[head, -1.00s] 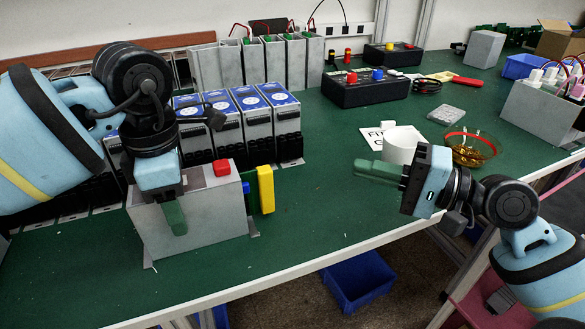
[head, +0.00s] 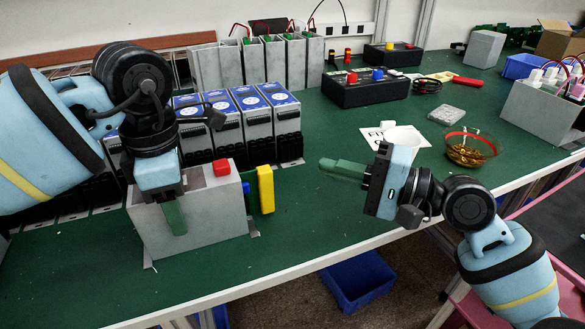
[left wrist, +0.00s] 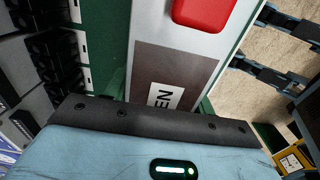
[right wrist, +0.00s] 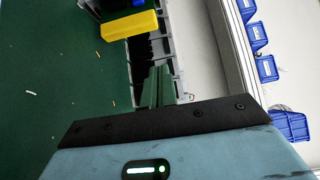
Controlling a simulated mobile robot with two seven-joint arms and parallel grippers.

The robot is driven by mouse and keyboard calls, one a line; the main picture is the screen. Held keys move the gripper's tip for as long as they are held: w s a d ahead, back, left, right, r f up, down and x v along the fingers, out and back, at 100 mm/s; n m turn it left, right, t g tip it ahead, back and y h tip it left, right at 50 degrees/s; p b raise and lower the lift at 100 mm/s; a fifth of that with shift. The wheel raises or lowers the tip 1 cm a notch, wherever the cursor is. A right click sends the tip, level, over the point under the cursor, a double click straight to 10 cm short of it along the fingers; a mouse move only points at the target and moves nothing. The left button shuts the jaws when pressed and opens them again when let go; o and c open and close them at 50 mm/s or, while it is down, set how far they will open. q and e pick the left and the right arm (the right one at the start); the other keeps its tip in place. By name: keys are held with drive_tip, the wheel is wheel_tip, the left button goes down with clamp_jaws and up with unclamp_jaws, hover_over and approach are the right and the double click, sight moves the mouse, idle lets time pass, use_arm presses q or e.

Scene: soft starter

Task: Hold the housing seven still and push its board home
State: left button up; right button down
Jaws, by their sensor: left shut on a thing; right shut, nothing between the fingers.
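The grey housing (head: 205,222) stands at the front left of the green bench, with a red button (head: 222,168) on top. The green board (head: 248,190) sticks out of its right side, with a yellow block (head: 266,190) and a blue part. My left gripper (head: 172,210) is shut across the housing's top. In the left wrist view the housing's top (left wrist: 190,45) lies between the green fingers. My right gripper (head: 340,170) is shut and empty, to the right of the board and apart from it. The right wrist view shows the yellow block (right wrist: 130,25) beyond the fingertips (right wrist: 160,85).
A row of blue-topped units (head: 245,115) stands behind the housing. A black box (head: 365,88) with knobs is further back. The bench between housing and right gripper is clear.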

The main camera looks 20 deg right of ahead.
sight(267, 175)
drive_tip(key=a, duration=0.1)
drive_tip(key=w+a, duration=0.1)
drive_tip(key=a, duration=0.1)
drive_tip(key=w+a, duration=0.1)
drive_tip(key=shift+w+a, duration=0.25)
drive_tip(key=shift+a, duration=1.05)
drive_tip(key=a, duration=0.3)
drive_tip(key=shift+a, duration=0.15)
use_arm(q)
drive_tip(key=shift+d, duration=0.1)
use_arm(e)
drive_tip(key=shift+s+a, duration=0.1)
drive_tip(key=shift+a, duration=0.1)
drive_tip(key=d, duration=0.4)
drive_tip(key=shift+d, duration=0.35)
drive_tip(key=v, duration=0.9)
drive_tip(key=shift+s+d, duration=0.2)
drive_tip(key=shift+d, duration=0.05)
